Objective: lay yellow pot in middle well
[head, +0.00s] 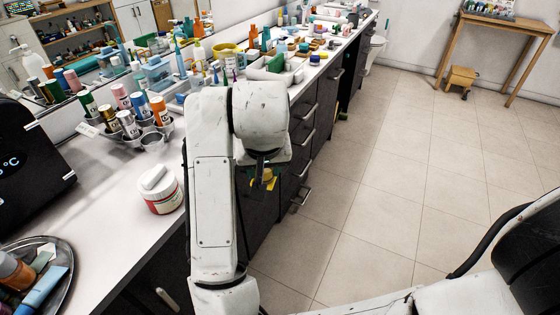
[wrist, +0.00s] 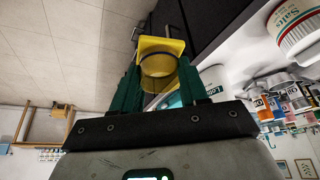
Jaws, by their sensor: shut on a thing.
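My gripper (head: 262,182) hangs in front of the counter's drawer fronts, over the floor side, and is shut on the yellow pot (head: 268,177). In the wrist view the yellow pot (wrist: 160,66) sits between the green fingers (wrist: 158,88), its round opening partly visible. In the head view my arm hides part of it. A grey holder with round wells (head: 153,143) stands on the counter left of my arm. Several upright coloured tubes stand in it, and at least one front well looks empty. I cannot tell for certain which well is the middle one.
A white salts jar with a red label (head: 160,190) stands on the counter in front of the holder. A metal tray of tubes (head: 62,290) and a black appliance (head: 25,160) are at the left. Crowded bottles and boxes fill the far counter. The tiled floor at right is open.

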